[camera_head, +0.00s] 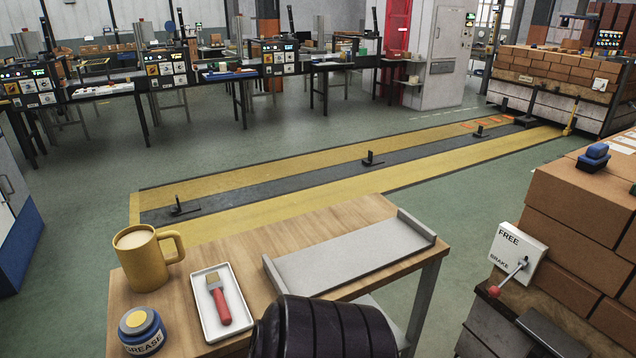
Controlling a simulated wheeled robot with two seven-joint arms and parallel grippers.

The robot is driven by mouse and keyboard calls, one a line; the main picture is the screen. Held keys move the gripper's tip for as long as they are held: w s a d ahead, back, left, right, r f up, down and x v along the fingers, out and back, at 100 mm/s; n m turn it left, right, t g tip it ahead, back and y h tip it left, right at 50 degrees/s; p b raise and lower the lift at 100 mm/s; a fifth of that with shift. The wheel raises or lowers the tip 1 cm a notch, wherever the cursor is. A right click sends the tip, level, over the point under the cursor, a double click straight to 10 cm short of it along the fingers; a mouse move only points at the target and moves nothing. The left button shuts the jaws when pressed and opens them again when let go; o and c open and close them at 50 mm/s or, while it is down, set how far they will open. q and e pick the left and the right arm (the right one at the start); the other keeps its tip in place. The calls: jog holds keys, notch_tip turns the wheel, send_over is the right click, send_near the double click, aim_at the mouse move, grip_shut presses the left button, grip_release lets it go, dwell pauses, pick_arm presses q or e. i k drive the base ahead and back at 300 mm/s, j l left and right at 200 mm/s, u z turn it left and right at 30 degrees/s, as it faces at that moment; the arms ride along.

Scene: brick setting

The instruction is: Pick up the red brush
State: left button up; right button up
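The red brush (221,308) lies in a small white tray (236,330) on the wooden table. Its red handle points toward the near side, and its tan bristle end points away. It lies flat and nothing covers it. Neither of my grippers shows in the head view.
A yellow mug (141,261) and a blue grease tin (142,331) stand left of the tray on the wooden table (330,221). A grey metal shelf piece (350,253) lies to the right. A dark ribbed shape I cannot identify (322,328) covers the near edge. Bricks (575,205) stand far right.

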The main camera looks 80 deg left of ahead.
aim_at(215, 284)
jog(key=k+j+u, duration=0.1)
jog(key=u, duration=3.2)
jog(key=j, duration=0.15)
